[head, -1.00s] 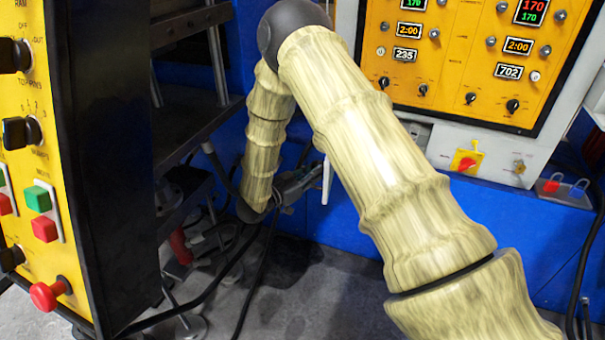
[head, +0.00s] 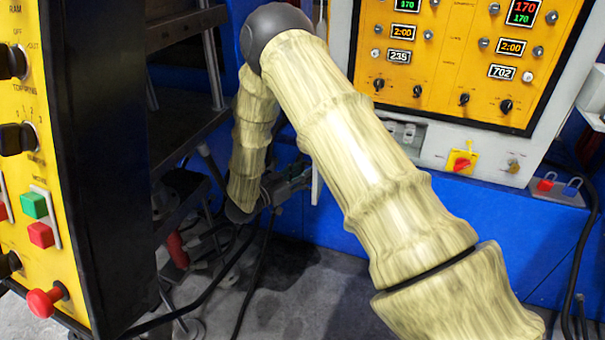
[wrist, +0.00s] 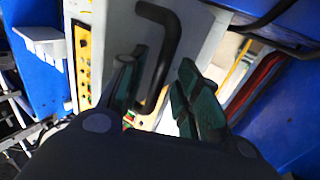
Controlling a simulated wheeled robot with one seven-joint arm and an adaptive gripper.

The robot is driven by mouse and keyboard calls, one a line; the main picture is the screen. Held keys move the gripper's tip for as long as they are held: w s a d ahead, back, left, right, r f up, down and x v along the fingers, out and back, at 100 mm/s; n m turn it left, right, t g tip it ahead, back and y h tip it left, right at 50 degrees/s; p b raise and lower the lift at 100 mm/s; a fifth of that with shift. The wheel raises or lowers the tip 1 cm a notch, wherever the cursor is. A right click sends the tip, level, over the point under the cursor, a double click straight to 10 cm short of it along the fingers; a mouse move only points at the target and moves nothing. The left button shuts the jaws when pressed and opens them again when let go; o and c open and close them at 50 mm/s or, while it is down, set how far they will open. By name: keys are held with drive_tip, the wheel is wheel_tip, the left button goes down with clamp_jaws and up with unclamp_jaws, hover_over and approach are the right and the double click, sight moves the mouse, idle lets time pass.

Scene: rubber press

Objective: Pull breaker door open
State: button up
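In the wrist view a pale grey door panel (wrist: 199,40) carries a bent black handle (wrist: 173,45). My gripper (wrist: 160,85) is open, with one finger left of the handle and the other right of it. The handle's lower end shows between the fingers; contact cannot be told. In the head view my gripper (head: 287,183) is small and dark, low beside the cabinet's blue base, partly behind my own arm. The handle cannot be made out there.
A yellow control panel with displays (head: 450,60) stands at the right, with a yellow-and-red switch (head: 461,161) and padlocks (head: 558,186) below. A yellow-black console (head: 35,170) with buttons stands close at left. Cables (head: 215,285) run over the grey floor.

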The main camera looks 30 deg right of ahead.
drive_tip(key=v, duration=1.2)
idle(0.5)
drive_tip(key=s+f+n+t+y+p, duration=0.4)
drive_tip(key=s+f+n+y+p, duration=0.3)
drive_tip(key=s+f+n+y, duration=0.65)
drive_tip(key=s+a+f+g+y+p, duration=0.1)
drive_tip(key=s+g, duration=0.1)
drive_tip(key=s, duration=0.7)
drive_tip(key=s+a+f+n+g+y+p, duration=0.1)
drive_tip(key=s+a+g+y+p, duration=0.1)
drive_tip(key=s, duration=0.7)
drive_tip(key=s+a+f+g+y+p, duration=0.1)
drive_tip(key=s+a+g, duration=0.1)
drive_tip(key=s, duration=0.8)
drive_tip(key=shift+f+n+g, duration=0.35)
drive_tip(key=shift+g, duration=0.55)
